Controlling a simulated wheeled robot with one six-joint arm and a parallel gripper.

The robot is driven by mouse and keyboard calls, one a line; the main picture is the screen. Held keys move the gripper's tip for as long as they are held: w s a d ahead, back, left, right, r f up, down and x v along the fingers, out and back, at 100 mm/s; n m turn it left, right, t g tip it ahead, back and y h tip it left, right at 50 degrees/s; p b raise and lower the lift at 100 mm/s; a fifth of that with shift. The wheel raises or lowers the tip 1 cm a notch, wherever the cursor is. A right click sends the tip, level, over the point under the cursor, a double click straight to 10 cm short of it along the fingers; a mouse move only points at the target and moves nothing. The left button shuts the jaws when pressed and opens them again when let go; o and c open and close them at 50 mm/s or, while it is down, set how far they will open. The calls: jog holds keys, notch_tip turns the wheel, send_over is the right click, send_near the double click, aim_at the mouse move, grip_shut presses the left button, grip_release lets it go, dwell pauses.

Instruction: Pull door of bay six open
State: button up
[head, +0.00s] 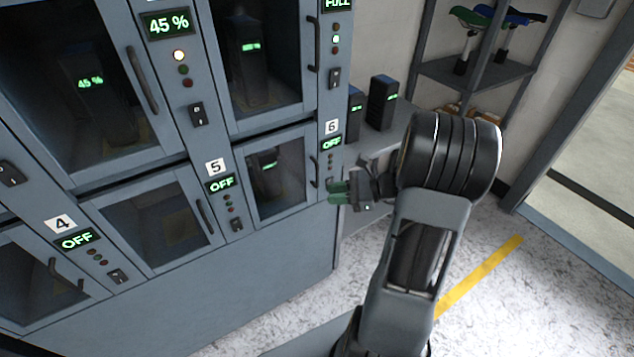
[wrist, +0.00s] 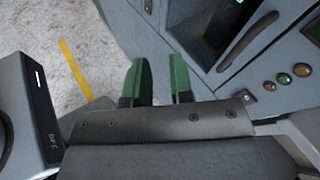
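The door of bay six (head: 275,172) is the lower right cabinet door in the head view, with a grey frame and a dark window. It looks shut. Its dark curved handle (head: 314,172) is on its right side, beside the "6" label (head: 331,127) and a green OFF display (head: 331,144). A dark battery with a green light stands behind the window. My gripper (head: 337,192) has green fingers near the panel right of the handle. In the wrist view the fingers (wrist: 158,80) are apart and empty, and a handle (wrist: 248,40) lies to their right, apart from them.
The bay five door (head: 155,225) and other bays adjoin on the left. A grey shelf (head: 398,120) with two dark batteries (head: 382,102) stands behind my arm. A rack (head: 470,70) holds bike saddles. Speckled floor with a yellow line (head: 480,275) is open at right.

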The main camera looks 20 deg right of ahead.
aim_at(318, 175)
jog(key=w+d+f+m+t+h, duration=0.1)
jog(key=w+d+f+m+t, duration=0.15)
jog(key=d+m+t, duration=0.45)
jog(key=shift+n+g, duration=0.3)
jog(key=x, duration=1.1)
jog(key=shift+w+f, duration=0.35)
jog(key=shift+f, duration=0.05)
jog(key=shift+d, duration=0.1)
jog(key=shift+c, duration=0.4)
grip_shut()
